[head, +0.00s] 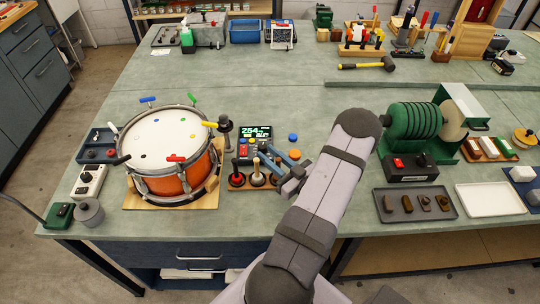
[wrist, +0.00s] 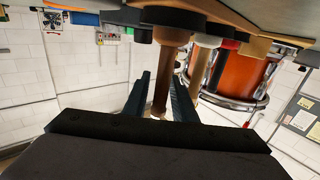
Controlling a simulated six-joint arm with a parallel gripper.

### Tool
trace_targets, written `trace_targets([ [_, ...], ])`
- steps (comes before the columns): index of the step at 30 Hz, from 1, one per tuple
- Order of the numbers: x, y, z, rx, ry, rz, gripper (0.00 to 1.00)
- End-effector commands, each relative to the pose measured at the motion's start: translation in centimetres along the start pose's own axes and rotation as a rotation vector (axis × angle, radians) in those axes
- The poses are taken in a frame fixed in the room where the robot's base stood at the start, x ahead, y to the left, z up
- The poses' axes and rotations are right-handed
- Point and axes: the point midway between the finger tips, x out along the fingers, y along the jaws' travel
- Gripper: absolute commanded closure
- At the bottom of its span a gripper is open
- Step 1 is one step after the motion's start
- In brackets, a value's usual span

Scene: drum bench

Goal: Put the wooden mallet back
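A wooden mallet (wrist: 160,88) stands handle-up at the mallet rack (head: 236,187), its brown head (wrist: 174,35) at the rack's right end. The wrist view is upside down, with the bench at its top. My gripper (wrist: 160,78) has one finger on each side of the mallet's handle, and a gap shows beside the handle, so it looks open around it. In the head view my gripper (head: 283,172) is at the right end of the rack and partly hides that mallet. Whether the head rests fully in its seat is hidden.
Two other mallets, a red-headed one (head: 237,177) and a pale-headed one (head: 257,180), stand close on the left. An orange drum (head: 168,184) is further left. A small display (head: 256,132) is behind the rack. A green machine (head: 412,122) stands right of my arm.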

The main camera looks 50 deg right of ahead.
Motion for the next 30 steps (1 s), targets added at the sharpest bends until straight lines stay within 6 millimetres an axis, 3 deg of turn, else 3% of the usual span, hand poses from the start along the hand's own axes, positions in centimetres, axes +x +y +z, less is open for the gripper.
trace_targets([
  [14, 0.0, 0.0, -0.6, 0.0, 0.0, 0.0, 0.68],
  [20, -2.3, 0.2, -0.1, 0.0, 0.0, 0.005, 0.68],
  [30, -8.1, 0.2, -0.1, -0.001, 0.001, 0.007, 0.68],
])
